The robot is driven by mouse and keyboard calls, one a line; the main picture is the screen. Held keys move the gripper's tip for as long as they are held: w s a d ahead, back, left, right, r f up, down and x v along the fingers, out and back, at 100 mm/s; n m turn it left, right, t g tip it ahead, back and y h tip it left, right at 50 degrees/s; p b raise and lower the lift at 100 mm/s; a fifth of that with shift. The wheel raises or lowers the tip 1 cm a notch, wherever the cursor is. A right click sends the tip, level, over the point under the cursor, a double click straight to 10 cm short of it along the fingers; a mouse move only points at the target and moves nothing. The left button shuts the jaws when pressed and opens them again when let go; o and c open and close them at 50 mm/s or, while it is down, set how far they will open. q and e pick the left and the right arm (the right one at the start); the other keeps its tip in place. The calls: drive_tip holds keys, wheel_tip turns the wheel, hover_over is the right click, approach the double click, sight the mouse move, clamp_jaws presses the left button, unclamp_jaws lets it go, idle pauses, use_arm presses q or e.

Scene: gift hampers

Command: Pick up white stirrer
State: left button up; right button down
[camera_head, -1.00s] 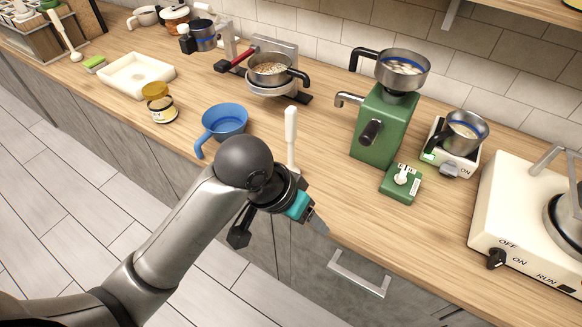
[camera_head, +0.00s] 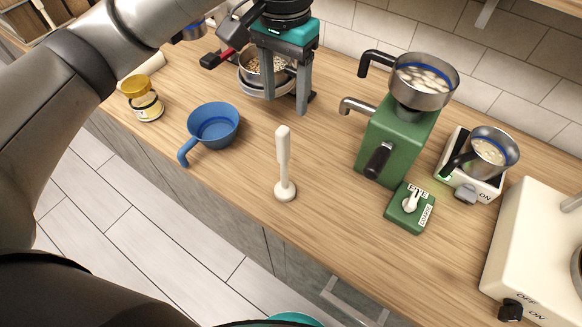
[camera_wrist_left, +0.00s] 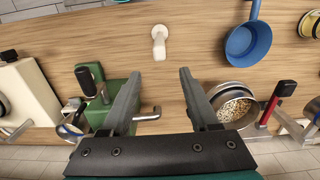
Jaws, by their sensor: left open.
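The white stirrer (camera_head: 284,160) stands upright on the wooden counter, its wider round end down, between the blue cup and the green grinder. In the left wrist view the stirrer (camera_wrist_left: 159,41) shows from above, beyond the fingertips and in line with the gap between them. My left gripper (camera_head: 288,106) is open and empty, pointing down above the counter, behind the stirrer and apart from it. Its two grey fingers also show in the left wrist view (camera_wrist_left: 160,75). My right gripper is not in view.
A blue cup (camera_head: 212,128) stands left of the stirrer. The green grinder (camera_head: 394,143) and a green dial box (camera_head: 409,207) stand to the right. A pan of grains (camera_head: 252,70) is behind my left gripper. The counter in front of the stirrer (camera_head: 300,230) is clear.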

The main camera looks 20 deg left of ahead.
use_arm(q)
drive_tip(key=shift+s+f, duration=0.1)
drive_tip(key=shift+f, duration=0.25)
hover_over(283, 154)
drive_tip(key=w, duration=0.2)
wheel_tip(283, 154, down, 5)
drive_tip(key=shift+s+a+f+b, duration=0.1)
drive_tip(key=shift+s+a+b, duration=0.05)
drive_tip(key=shift+b, duration=0.2)
wheel_tip(283, 154, down, 3)
drive_tip(key=shift+r, duration=0.1)
drive_tip(key=shift+f, duration=0.85)
wheel_tip(283, 154, down, 4)
drive_tip(key=shift+a+f+b, duration=0.1)
drive_tip(key=shift+f+b, duration=0.15)
drive_tip(key=shift+b, duration=0.1)
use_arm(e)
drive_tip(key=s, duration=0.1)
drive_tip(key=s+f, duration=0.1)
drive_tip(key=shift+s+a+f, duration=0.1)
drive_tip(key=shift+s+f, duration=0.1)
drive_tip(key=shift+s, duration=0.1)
use_arm(q)
drive_tip(key=shift+c, duration=1.4)
clamp_jaws()
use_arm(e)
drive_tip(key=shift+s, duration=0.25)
